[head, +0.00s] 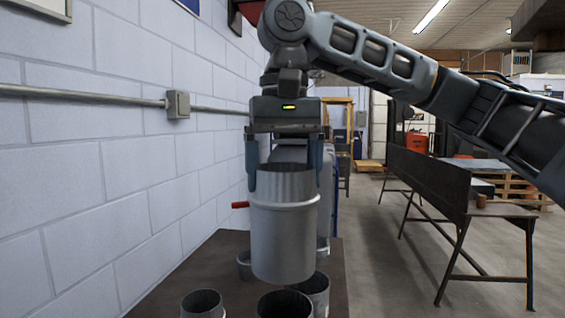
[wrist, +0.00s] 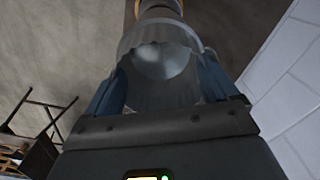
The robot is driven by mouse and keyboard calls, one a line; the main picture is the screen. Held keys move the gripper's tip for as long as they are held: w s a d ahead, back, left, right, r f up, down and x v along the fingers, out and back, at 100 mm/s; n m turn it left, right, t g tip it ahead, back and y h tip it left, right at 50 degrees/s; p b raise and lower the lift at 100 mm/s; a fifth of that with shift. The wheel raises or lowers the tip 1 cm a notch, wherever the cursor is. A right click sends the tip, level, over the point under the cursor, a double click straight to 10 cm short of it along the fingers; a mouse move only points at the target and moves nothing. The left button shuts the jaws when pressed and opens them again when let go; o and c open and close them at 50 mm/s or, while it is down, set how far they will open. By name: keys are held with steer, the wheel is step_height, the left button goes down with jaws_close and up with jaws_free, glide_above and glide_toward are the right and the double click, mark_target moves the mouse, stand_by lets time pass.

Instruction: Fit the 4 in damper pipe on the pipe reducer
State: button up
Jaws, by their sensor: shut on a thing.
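My gripper (head: 284,192) is shut on the damper pipe (head: 283,240), a grey metal cylinder with a crimped upper end and a raised bead. A red handle (head: 240,205) sticks out on its left side. The pipe hangs upright above the table, with a finger on each side of its upper end. The wrist view looks into the open upper end of the damper pipe (wrist: 165,62). A dark round opening (head: 285,305) shows just below the pipe in the head view, partly cut off by the frame. I cannot tell which piece on the table is the reducer.
The dark table (head: 225,262) also carries a small pipe piece (head: 203,304) at front left, one at right (head: 315,288) and one behind (head: 244,264). A white block wall (head: 95,190) runs close on the left. A dark bench (head: 450,195) stands apart at right.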

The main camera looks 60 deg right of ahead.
steer(key=shift+f+b, duration=1.85)
steer(key=shift+f, duration=0.5)
steer(key=shift+f+b, duration=1.3)
steer(key=shift+f, duration=1.95)
steer(key=o, duration=1.4)
steer(key=shift+c, duration=0.2)
steer(key=shift+r+b, duration=0.35)
steer(key=shift+r, duration=3.5)
